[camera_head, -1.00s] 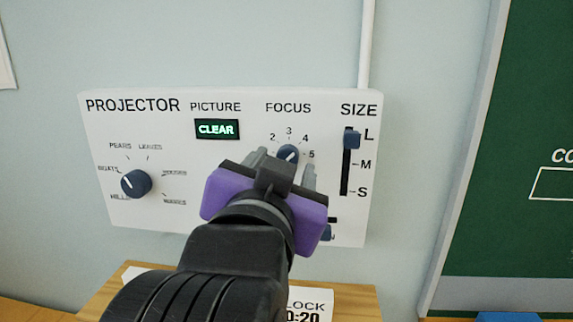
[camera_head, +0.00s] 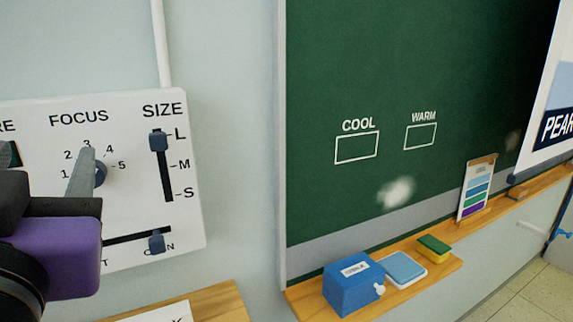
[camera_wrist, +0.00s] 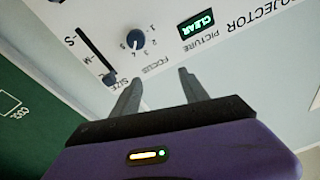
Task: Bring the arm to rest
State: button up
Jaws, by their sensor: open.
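My gripper (camera_head: 78,170) is at the left edge of the head view, in front of the projector panel (camera_head: 190,225). There the focus knob (camera_wrist: 136,39) stands clear beyond the fingertips, with a gap.
The size slider (camera_head: 158,142) is at L. A lit CLEAR display (camera_wrist: 197,24) shows in the wrist view. Right of the panel is a green chalkboard (camera_head: 340,220). Its wooden ledge (camera_head: 440,281) holds a blue box (camera_head: 350,290), a blue pad (camera_head: 403,268) and a green-yellow sponge (camera_head: 434,248).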

jog(key=s+d+f+n+t, duration=0.2)
jog(key=d+f+n, duration=0.2)
jog(key=d+f, duration=1.9)
jog(key=s+d+f+m+g+h, duration=0.3)
jog(key=s+d+f+m+h, duration=0.4)
jog(key=s+d+f, duration=1.2)
jog(key=s+d+h, duration=0.1)
jog(key=d+h, duration=0.1)
jog(key=h, duration=0.1)
jog(key=shift+s+m+g+h, duration=0.3)
jog(key=shift+s+g+h, duration=0.05)
jog(key=shift+g+h, duration=0.05)
jog(key=shift+f, duration=0.1)
